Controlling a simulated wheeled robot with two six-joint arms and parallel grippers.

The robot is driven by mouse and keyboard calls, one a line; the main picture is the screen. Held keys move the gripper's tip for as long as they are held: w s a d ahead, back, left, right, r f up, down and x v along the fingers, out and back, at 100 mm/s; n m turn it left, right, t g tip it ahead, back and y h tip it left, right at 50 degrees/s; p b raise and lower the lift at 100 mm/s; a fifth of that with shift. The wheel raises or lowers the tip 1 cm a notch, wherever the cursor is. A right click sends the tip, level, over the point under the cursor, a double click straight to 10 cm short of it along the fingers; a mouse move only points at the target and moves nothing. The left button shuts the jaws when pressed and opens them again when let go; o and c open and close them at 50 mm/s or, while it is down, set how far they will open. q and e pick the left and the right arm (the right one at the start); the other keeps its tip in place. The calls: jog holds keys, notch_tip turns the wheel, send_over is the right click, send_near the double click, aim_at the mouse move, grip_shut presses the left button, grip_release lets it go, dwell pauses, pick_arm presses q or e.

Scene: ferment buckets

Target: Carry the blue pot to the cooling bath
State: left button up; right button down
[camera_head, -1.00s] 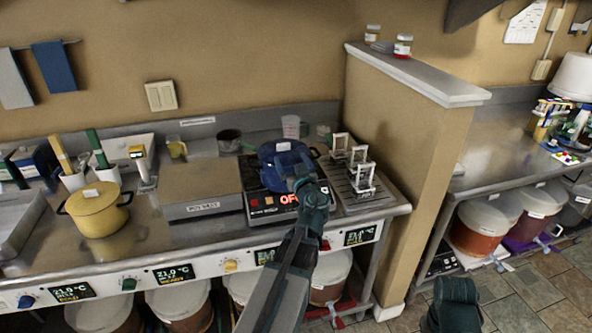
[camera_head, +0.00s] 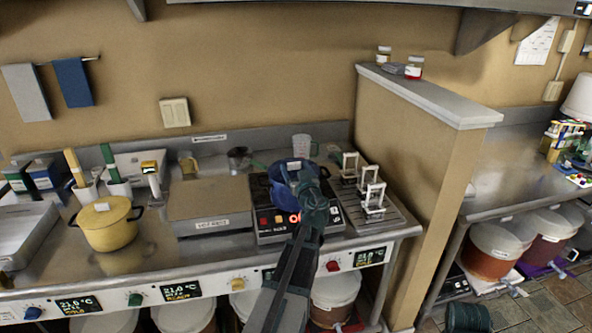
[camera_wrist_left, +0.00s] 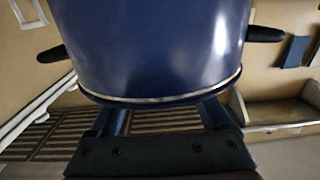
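The blue pot (camera_head: 283,183) is over the hot plate (camera_head: 270,230), at the back of the counter. My left gripper (camera_head: 316,194) is at the pot's near right side and overlaps it in the head view. In the left wrist view the pot (camera_wrist_left: 150,45) fills the upper middle, with a black handle on each side. The fingers (camera_wrist_left: 165,118) stand apart there, but the pot hides their tips, so I cannot tell whether they hold it. A dark part of my right arm shows at the lower right; its fingers do not. I cannot make out a cooling bath.
A rack with metal frames (camera_head: 372,198) stands right of the hot plate, beside a tan partition (camera_head: 430,170). A flat-topped grey box (camera_head: 210,200) and a yellow pot (camera_head: 105,226) stand to the left. Lidded buckets (camera_head: 335,290) sit below the counter.

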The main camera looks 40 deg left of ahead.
pick_arm(q)
grip_shut()
jog(key=shift+s+d, duration=0.1)
jog(key=shift+d, duration=0.05)
dwell(0.4)
jog(key=shift+v, duration=1.55)
jog(key=shift+o, duration=1.2)
grip_release()
